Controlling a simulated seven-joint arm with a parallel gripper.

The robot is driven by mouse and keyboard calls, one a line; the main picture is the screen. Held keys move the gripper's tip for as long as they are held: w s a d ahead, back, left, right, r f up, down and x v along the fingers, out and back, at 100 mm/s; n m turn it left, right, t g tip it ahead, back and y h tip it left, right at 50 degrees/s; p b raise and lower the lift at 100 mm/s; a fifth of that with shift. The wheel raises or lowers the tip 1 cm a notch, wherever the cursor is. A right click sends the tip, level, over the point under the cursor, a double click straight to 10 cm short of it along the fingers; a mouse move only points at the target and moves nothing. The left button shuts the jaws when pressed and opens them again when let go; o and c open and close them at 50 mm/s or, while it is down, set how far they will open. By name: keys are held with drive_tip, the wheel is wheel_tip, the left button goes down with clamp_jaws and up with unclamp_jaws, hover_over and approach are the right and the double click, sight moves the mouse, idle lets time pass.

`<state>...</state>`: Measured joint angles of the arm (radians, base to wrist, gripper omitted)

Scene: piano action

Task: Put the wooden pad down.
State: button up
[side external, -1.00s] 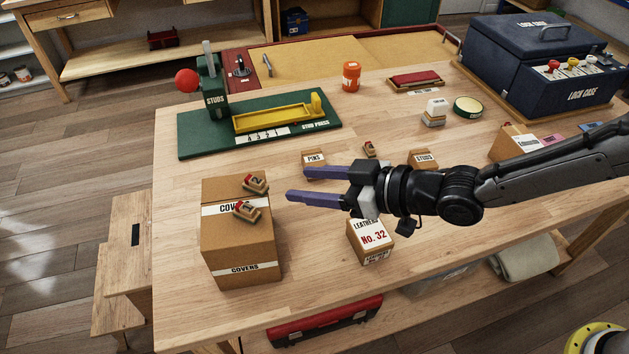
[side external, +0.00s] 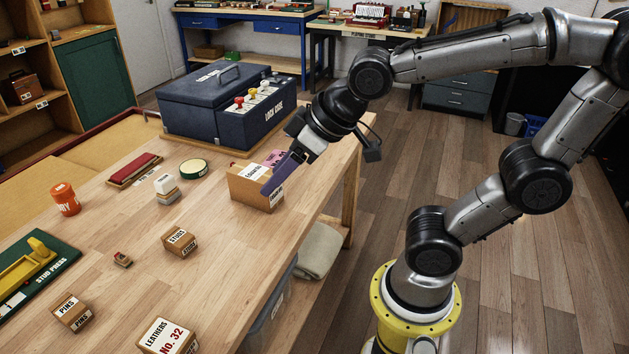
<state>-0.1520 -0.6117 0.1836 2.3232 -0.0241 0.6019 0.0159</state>
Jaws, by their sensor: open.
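A small wooden pad with a red patch (side external: 122,259) lies on the bench, left of the carton marked STUDS and well away from my gripper. My gripper (side external: 272,184) is at the cardboard box (side external: 246,190) near the bench's right edge. It points down and left, with one purple finger across the box's right end. The other finger is mostly hidden. The jaws are open, and I see no pad between them. The box's inside is largely hidden by its label and the finger.
The blue lock case (side external: 215,108) stands just behind the box. The STUDS carton (side external: 180,240), PINS carton (side external: 72,312), LEATHERS carton (side external: 168,338), orange jar (side external: 65,199) and green round tin (side external: 193,169) stand on the bench.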

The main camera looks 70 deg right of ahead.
drive_tip(key=s+d+f+m+g+h, duration=0.1)
drive_tip(key=s+d, duration=0.2)
drive_tip(key=s, duration=0.6)
drive_tip(key=shift+s+d+f+m+g, duration=0.25)
drive_tip(key=shift+d+f+m+g, duration=0.05)
drive_tip(key=shift+f+m+g, duration=0.1)
drive_tip(key=shift+o, duration=0.5)
